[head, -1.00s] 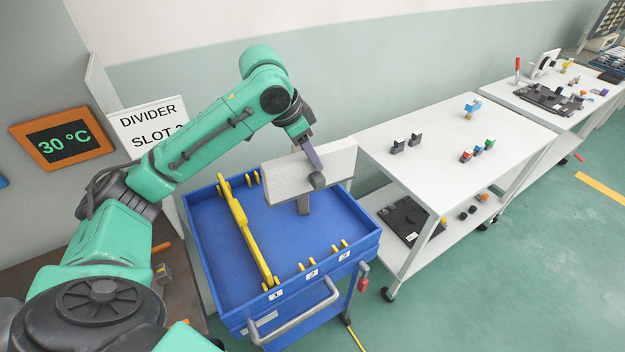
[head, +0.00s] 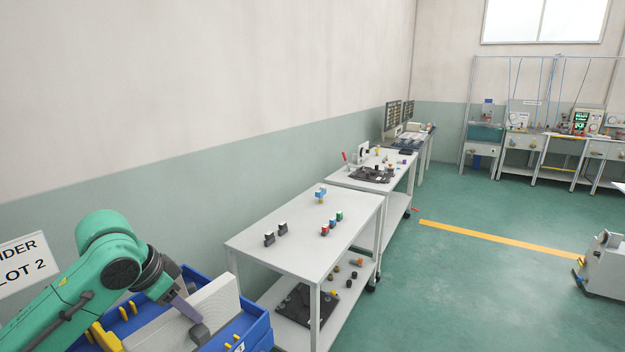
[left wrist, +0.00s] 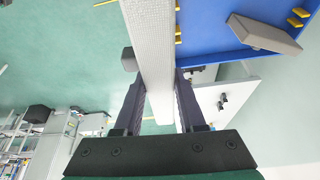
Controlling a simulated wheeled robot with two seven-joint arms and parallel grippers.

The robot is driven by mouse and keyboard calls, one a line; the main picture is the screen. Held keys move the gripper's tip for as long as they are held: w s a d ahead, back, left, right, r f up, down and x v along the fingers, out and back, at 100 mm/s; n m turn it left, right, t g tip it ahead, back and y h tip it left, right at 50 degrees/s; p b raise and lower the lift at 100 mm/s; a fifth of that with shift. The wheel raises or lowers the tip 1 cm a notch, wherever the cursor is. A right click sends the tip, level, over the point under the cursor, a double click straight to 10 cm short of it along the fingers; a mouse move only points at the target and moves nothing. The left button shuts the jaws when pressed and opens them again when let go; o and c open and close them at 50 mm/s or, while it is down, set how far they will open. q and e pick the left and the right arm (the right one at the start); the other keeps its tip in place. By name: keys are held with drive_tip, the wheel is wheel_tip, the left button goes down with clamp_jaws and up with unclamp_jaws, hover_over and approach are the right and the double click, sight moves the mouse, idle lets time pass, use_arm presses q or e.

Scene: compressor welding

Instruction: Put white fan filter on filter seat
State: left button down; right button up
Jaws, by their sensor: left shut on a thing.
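The white fan filter (head: 212,305) is a flat, light panel at the lower left of the head view, over the blue cart. My left gripper (head: 191,315) is shut on it, with a finger on each broad face. In the left wrist view the filter (left wrist: 150,50) runs up between the two dark fingers of the left gripper (left wrist: 157,88). Its lower part is cut off or hidden in the head view. I cannot make out the filter seat in these frames. My right gripper is out of view.
The blue cart (head: 262,331) has a yellow divider (head: 103,337) in it. A white table (head: 300,238) with small coloured parts stands right of it, and a second table (head: 385,176) lies beyond. Green floor (head: 450,290) is open at right. A grey machine (head: 605,268) stands at far right.

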use_arm(q)
drive_tip(key=shift+n, duration=0.3)
drive_tip(key=x, duration=0.5)
drive_tip(key=shift+s+d+f, duration=0.15)
drive_tip(key=shift+s+f, duration=0.15)
drive_tip(key=shift+f, duration=0.1)
drive_tip(key=s+d+f+n+y, duration=0.1)
drive_tip(key=s+d+f+n, duration=0.1)
drive_tip(key=s+f, duration=0.4)
drive_tip(key=s+d+f+n+y, duration=0.1)
drive_tip(key=s+d+f+n, duration=0.2)
drive_tip(key=s+f, duration=0.3)
drive_tip(key=shift+n+t+y, duration=0.3)
drive_tip(key=shift+n, duration=0.5)
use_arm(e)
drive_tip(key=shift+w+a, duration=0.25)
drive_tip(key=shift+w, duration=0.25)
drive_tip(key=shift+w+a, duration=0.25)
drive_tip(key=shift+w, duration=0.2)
use_arm(q)
drive_tip(key=shift+w, duration=0.1)
